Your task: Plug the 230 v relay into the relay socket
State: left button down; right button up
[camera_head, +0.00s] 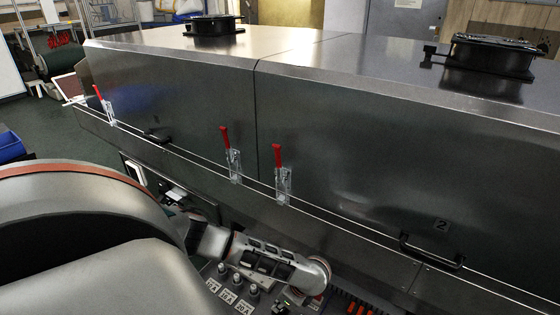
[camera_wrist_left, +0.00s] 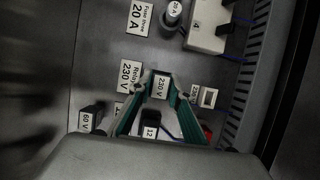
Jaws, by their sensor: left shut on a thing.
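My left gripper (camera_wrist_left: 160,80) shows in the left wrist view with its two teal fingers closing toward each other. It is shut on the 230 V relay (camera_wrist_left: 160,87), a small block with a white label between the fingertips. A panel label reading "Relay 230 V" (camera_wrist_left: 130,75) is just left of the fingertips. The relay socket is not clearly visible; the relay and fingers cover the panel beside that label. I cannot tell whether the relay touches the panel. In the head view my left arm reaches over the panel, and the relay cannot be made out. My right gripper is not in view.
Blocks marked 60 V (camera_wrist_left: 87,119) and 12 (camera_wrist_left: 150,129) stand near the fingers. A small pale part (camera_wrist_left: 208,97) is to the right. A fuse (camera_wrist_left: 172,14) and a ribbed wire duct (camera_wrist_left: 247,85) are nearby. The dryer's steel hood (camera_head: 360,150) stands behind the panel.

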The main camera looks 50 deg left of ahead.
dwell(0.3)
pick_arm(q)
jog(key=shift+f, duration=1.05)
jog(key=c, duration=1.8)
grip_release()
jog(key=v, duration=1.2)
